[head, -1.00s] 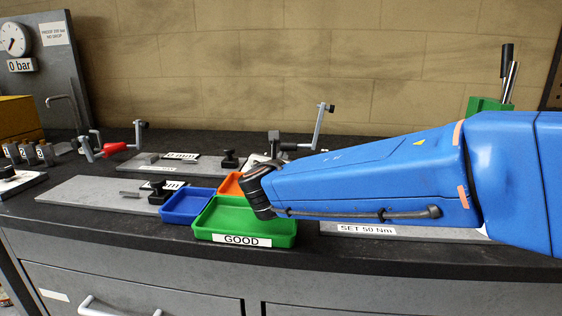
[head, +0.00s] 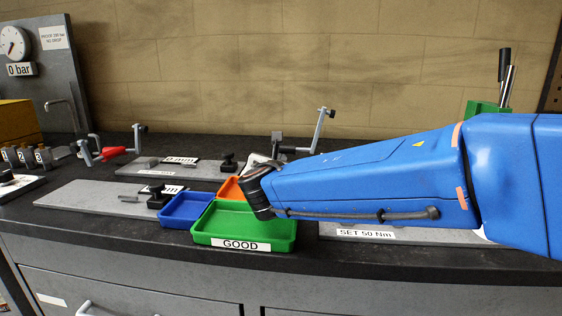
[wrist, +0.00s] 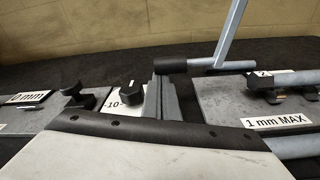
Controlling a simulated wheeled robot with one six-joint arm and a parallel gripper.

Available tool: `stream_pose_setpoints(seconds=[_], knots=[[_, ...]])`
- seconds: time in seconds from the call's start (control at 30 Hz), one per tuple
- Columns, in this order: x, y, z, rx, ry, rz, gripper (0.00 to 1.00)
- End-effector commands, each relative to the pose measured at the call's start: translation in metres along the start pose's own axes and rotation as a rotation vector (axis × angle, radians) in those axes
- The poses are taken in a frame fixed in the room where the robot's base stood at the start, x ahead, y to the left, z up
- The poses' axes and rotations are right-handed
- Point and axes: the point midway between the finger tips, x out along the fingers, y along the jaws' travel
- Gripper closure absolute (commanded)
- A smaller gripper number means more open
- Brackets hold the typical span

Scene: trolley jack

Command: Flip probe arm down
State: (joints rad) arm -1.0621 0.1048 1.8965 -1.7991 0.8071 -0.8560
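The grey arm with a black sleeve (wrist: 173,66) stands raised in the wrist view, its bar rising to the top edge. I take it to be the probe arm; in the head view a matching upright grey arm (head: 318,130) stands behind my blue arm. My gripper (wrist: 163,78) shows in the wrist view as two grey fingers side by side with hardly any gap, rising past my white and black housing. The fingertips appear just below the black sleeve; I cannot tell if they touch it. My blue arm hides the gripper in the head view.
A green GOOD tray (head: 245,226), a blue tray (head: 184,209) and an orange tray (head: 231,188) sit near the bench's front edge. In the wrist view a black knob (wrist: 131,95) is left of the fingers and a 1 mm MAX plate (wrist: 276,122) is right.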

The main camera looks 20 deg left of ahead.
Motion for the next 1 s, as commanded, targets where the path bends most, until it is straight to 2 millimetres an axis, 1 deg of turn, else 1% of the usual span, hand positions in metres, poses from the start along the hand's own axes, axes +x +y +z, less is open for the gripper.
stream_pose_setpoints(seconds=[0.27,0.6,1.0], knots=[[-0.002,0.005,0.013,0.130,-0.003,0.019,1.00],[-0.006,0.010,0.040,0.440,-0.003,0.065,1.00],[-0.011,0.004,0.072,0.815,-0.002,0.119,1.00]])
